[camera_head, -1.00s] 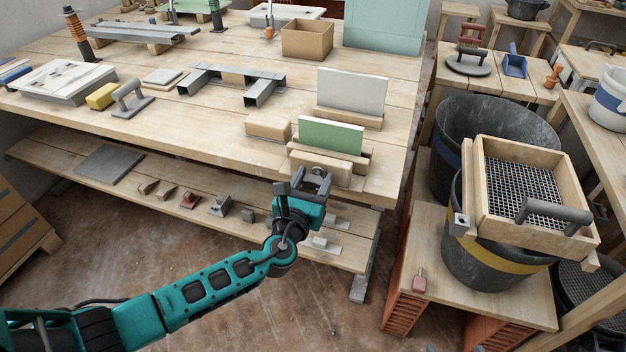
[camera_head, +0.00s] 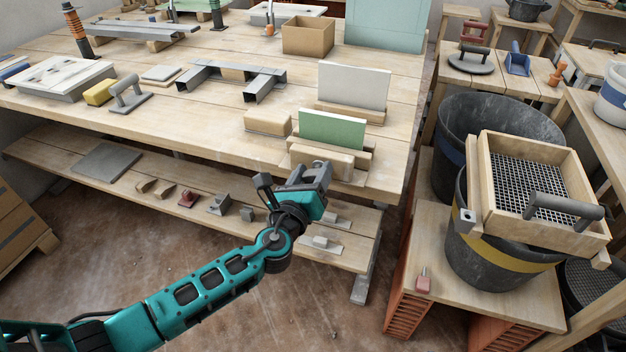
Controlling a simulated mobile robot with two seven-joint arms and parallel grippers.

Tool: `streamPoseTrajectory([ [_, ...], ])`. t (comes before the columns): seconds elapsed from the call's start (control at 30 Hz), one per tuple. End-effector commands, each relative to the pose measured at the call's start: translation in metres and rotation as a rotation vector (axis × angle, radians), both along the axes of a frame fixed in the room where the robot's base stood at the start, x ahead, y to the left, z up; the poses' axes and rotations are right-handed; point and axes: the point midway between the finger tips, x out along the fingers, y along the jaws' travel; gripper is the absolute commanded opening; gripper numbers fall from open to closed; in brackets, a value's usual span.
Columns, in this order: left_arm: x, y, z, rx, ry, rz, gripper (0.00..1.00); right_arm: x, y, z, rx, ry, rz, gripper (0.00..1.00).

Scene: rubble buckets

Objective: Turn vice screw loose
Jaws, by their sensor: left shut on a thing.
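A wooden vice (camera_head: 321,162) stands at the front edge of the workbench, with a green board (camera_head: 332,130) upright between its jaws. My left gripper (camera_head: 318,172) is at the vice's front face, below and in front of the front jaw. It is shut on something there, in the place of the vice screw. The screw itself is hidden behind the gripper's fingers and wrist. My right gripper is not in view.
A wooden block (camera_head: 268,122) lies left of the vice, and a pale board (camera_head: 352,86) stands in a wooden holder behind it. The lower shelf (camera_head: 110,165) with small tools runs under the bench. Black buckets (camera_head: 497,240) and a wooden sieve (camera_head: 484,190) stand at right.

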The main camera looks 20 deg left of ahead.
Motion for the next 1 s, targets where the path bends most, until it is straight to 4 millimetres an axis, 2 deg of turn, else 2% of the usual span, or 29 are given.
streamPoseTrajectory([
  [0.1,0.0,0.001,-0.004,-0.114,0.003,0.0,0.23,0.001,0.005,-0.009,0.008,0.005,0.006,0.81],
  [0.3,0.0,0.003,-0.005,-0.305,0.009,0.002,0.23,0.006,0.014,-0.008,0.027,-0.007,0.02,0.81],
  [1.0,0.0,0.006,-0.009,-0.966,0.032,0.001,0.23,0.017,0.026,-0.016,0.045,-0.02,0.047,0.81],
])
